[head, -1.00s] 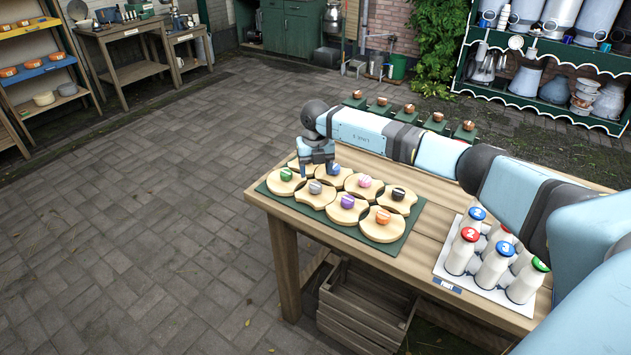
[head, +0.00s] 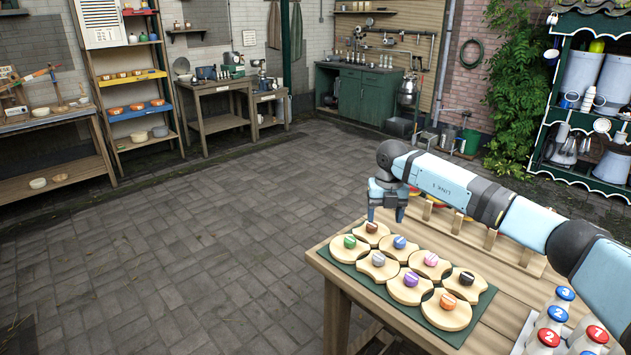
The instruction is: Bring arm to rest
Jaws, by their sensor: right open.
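My right arm reaches in from the right in the head view, across the wooden table (head: 345,296). My right gripper (head: 386,217) hangs fingers down above the far left corner of the table, open and empty. My left gripper is not in view.
White bottles with numbered caps (head: 548,330) stand at the table's right end. A wooden rack (head: 470,235) runs along the back edge, partly behind my arm. A green-edged shelf (head: 545,150) stands beyond. The paved floor (head: 190,240) left of the table is clear.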

